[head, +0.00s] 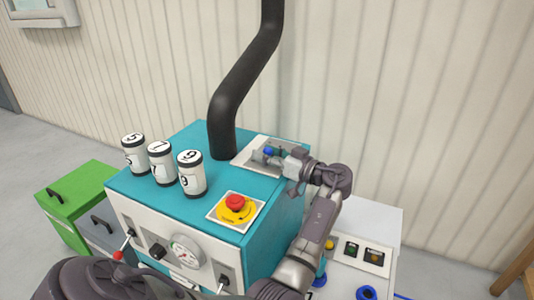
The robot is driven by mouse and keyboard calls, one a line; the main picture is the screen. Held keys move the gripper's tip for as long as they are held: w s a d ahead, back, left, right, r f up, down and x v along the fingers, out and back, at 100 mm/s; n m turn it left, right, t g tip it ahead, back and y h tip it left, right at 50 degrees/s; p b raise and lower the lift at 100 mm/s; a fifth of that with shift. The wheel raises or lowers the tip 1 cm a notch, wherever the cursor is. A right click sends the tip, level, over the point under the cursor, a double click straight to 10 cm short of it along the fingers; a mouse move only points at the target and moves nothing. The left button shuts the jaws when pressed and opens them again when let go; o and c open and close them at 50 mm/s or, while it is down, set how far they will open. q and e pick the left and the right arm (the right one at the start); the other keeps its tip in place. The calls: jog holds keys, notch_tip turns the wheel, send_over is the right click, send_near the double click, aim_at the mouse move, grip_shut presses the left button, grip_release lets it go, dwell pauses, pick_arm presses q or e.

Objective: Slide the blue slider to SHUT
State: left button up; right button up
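The blue slider (268,151) shows as a small blue knob on a pale plate (248,167) on top of the teal machine, to the right of the black pipe. The gripper covers part of the plate, and no SHUT label is readable. My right gripper is out of view.
The teal machine (150,195) carries several numbered white cylinders, a red emergency button (235,202) on yellow, and the tall black pipe (222,130). Levers and a gauge (186,252) are on its front. Green drawers (85,180) stand left, a white control cabinet (375,222) right.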

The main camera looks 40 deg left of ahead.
pick_arm(q)
jog(key=shift+d, duration=0.1)
jog(key=w+d, duration=0.1)
jog(key=d, duration=1)
jog(key=shift+w+d, duration=0.25)
jog(key=shift+d, duration=0.15)
